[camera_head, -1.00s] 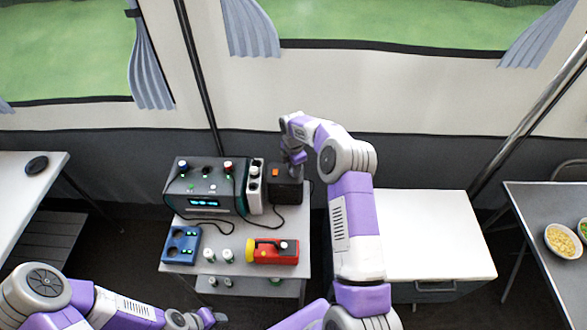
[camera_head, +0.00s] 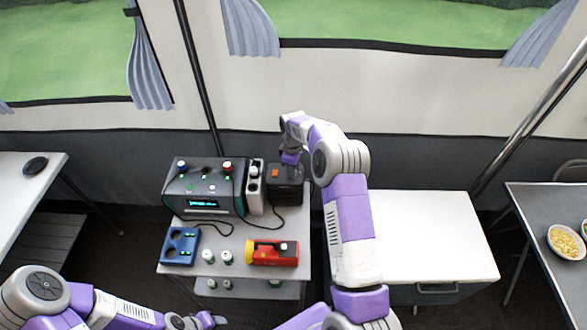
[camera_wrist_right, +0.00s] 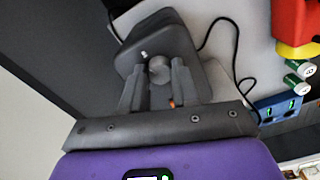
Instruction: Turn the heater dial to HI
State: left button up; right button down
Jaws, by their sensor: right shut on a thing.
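The heater (camera_head: 287,194) is a small dark box at the back right of the white cart, with an orange switch (camera_head: 275,173) on top. Its round grey dial (camera_wrist_right: 159,69) shows in the right wrist view, with a small white mark (camera_wrist_right: 144,55) beside it. My right gripper (camera_head: 291,163) comes down on the heater from above. In the wrist view its two fingers (camera_wrist_right: 158,80) are on either side of the dial, shut on it. The dial's lettering cannot be read. In the head view the gripper hides the dial. My left gripper (camera_head: 208,320) is low at the bottom edge, away from the cart top.
A grey device with knobs and a lit display (camera_head: 203,190) stands left of the heater, with a white power strip (camera_head: 254,187) between them. A red and yellow torch (camera_head: 272,253), a blue charger (camera_head: 180,246) and small batteries lie in front. Black cables cross the cart top.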

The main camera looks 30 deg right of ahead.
jog(key=shift+m, duration=0.5)
jog(key=c, duration=0.8)
grip_release()
notch_tip(320, 180, up, 8)
jog(key=shift+f+p, duration=0.2)
jog(key=shift+p, duration=0.1)
